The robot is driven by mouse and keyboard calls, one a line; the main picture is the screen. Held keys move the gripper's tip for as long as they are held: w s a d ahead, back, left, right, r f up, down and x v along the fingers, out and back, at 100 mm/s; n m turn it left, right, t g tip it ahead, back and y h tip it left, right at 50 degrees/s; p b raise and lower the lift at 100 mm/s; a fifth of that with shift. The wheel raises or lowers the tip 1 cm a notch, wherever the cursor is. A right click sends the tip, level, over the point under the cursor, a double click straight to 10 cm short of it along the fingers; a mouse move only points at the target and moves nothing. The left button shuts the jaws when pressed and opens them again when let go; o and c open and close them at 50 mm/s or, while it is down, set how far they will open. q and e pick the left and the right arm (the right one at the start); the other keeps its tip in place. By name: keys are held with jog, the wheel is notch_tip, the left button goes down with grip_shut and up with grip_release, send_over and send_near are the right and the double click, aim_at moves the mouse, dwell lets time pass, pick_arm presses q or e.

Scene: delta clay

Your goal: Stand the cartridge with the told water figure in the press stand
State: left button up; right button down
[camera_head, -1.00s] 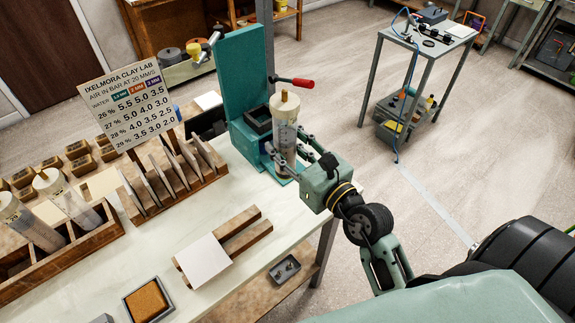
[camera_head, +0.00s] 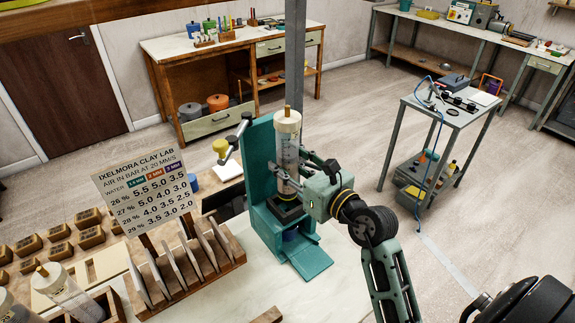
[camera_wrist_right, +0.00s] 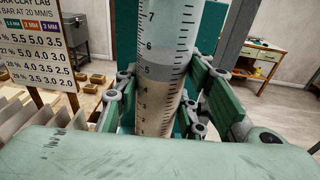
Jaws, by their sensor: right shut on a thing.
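My right gripper (camera_head: 292,174) is shut around a clear cartridge (camera_head: 288,130) with a pale cap and a brownish peg on top. The cartridge is upright, in front of the tall back plate of the teal press stand (camera_head: 260,160). Its lower end is at the dark square holder (camera_head: 286,208) of the stand; I cannot tell whether it touches or sits inside. In the right wrist view, the cartridge (camera_wrist_right: 165,60) shows a numbered scale and grey-beige contents between the fingers. Another cartridge (camera_head: 68,290) leans in the wooden rack at lower left. My left gripper is not in view.
The sign (camera_head: 146,187) lists air values by water percentage. A wooden rack of upright plates (camera_head: 190,262) stands left of the press. The press has a side lever with a yellow knob (camera_head: 221,146). Small wooden blocks (camera_head: 60,232) lie at far left.

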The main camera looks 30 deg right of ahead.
notch_tip(320, 180, down, 3)
jog(key=shift+w+r+b, duration=0.15)
jog(key=shift+r+b, duration=0.05)
jog(key=shift+b, duration=0.95)
notch_tip(320, 180, down, 2)
jog(key=shift+b, duration=0.85)
jog(key=shift+f+b, duration=0.45)
jog(key=shift+f, duration=0.2)
jog(key=shift+f, duration=0.1)
jog(key=c, duration=1)
grip_release()
jog(key=shift+c, duration=0.2)
jog(key=shift+f, duration=0.1)
